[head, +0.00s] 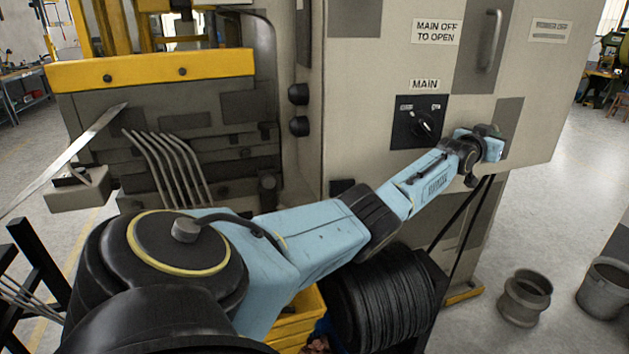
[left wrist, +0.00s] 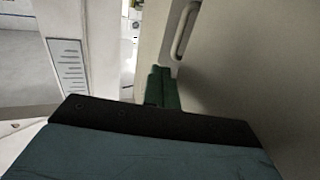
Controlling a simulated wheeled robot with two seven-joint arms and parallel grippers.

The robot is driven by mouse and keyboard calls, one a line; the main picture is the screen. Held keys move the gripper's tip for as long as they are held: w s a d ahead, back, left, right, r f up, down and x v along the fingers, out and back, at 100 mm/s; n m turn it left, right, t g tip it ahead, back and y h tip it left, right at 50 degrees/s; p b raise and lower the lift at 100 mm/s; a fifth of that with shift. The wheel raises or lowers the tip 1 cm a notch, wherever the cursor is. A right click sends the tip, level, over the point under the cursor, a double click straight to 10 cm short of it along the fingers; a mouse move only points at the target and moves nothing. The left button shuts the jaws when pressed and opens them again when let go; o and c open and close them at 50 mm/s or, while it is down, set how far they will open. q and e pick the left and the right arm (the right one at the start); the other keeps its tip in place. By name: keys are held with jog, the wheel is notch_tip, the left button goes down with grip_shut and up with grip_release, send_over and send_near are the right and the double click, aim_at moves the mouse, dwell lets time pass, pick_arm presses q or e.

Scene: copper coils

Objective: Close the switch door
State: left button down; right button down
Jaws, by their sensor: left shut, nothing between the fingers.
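The switch door (head: 568,75) is a grey patched panel on a tall cabinet at the upper right of the head view. It bears a vertical handle (head: 493,40), MAIN labels and a black rotary switch (head: 426,127). Its right part overhangs the cabinet body, so it looks ajar; how far I cannot tell. My left gripper (head: 492,147) is at the door's lower part, right of the switch. In the left wrist view its fingers (left wrist: 161,88) are shut and empty, beside the door face (left wrist: 245,75) and below the handle (left wrist: 184,30). Contact is unclear.
A black coil (head: 385,310) and a yellow crate (head: 297,325) are below my left arm. A yellow-barred machine (head: 150,70) stands at the left with bent rods. Metal pots (head: 525,298) stand on the floor at the right. The floor right of the cabinet is otherwise mostly free.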

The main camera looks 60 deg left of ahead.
pick_arm(q)
jog(key=shift+w+a, duration=0.1)
jog(key=shift+a, duration=0.2)
pick_arm(e)
jog(key=shift+d+f, duration=0.15)
jog(key=shift+d, duration=0.55)
jog(key=shift+a, duration=0.15)
